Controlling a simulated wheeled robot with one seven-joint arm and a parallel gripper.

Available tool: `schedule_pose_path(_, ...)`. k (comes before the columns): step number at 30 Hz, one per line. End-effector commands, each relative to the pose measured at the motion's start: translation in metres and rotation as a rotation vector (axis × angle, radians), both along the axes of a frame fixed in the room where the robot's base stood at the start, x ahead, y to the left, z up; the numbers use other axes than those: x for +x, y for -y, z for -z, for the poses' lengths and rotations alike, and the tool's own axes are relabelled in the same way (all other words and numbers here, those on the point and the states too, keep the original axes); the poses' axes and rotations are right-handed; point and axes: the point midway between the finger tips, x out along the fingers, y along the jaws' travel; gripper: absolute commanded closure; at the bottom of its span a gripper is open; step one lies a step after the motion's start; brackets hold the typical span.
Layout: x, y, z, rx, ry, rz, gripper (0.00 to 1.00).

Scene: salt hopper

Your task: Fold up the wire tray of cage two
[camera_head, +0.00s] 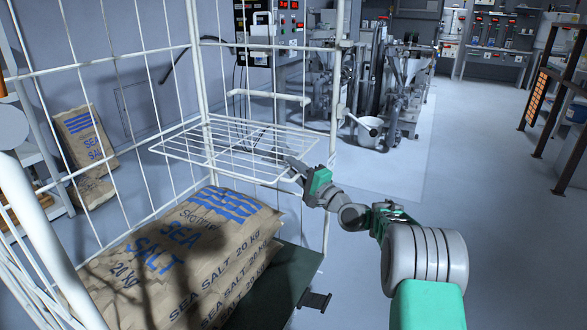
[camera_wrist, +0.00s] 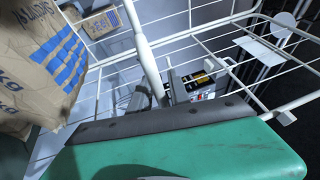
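The white wire tray (camera_head: 215,150) sticks out roughly level inside the white wire cage (camera_head: 131,52), above the sacks. My gripper (camera_head: 293,164) is at the tray's front right corner, with its fingertips touching or very close to the rim. In the wrist view the green gripper body and a dark finger edge fill the bottom, and a thick white bar (camera_wrist: 145,50) runs down behind that edge. Whether the fingers are closed around a wire is hidden.
Stacked salt sacks (camera_head: 190,255) lie below the tray; a sack also shows at left in the wrist view (camera_wrist: 40,65). A white handle bar (camera_head: 268,96) is behind the tray. Machinery and a bucket (camera_head: 370,128) stand beyond.

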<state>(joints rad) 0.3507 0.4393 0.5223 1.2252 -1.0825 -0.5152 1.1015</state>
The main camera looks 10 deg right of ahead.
Motion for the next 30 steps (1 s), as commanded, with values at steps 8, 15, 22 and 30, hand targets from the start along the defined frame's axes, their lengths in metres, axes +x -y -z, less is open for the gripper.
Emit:
schedule_pose_path(8,-0.0002,0.0,-0.0033,0.0,0.006,0.0,1.0)
schedule_pose_path(15,-0.0002,0.0002,-0.0049,0.001,0.009,-0.001,1.0)
schedule_pose_path(22,-0.0003,0.0003,-0.0061,0.002,0.011,-0.001,1.0)
schedule_pose_path(30,-0.0004,0.0004,-0.0071,0.002,0.013,0.0,1.0)
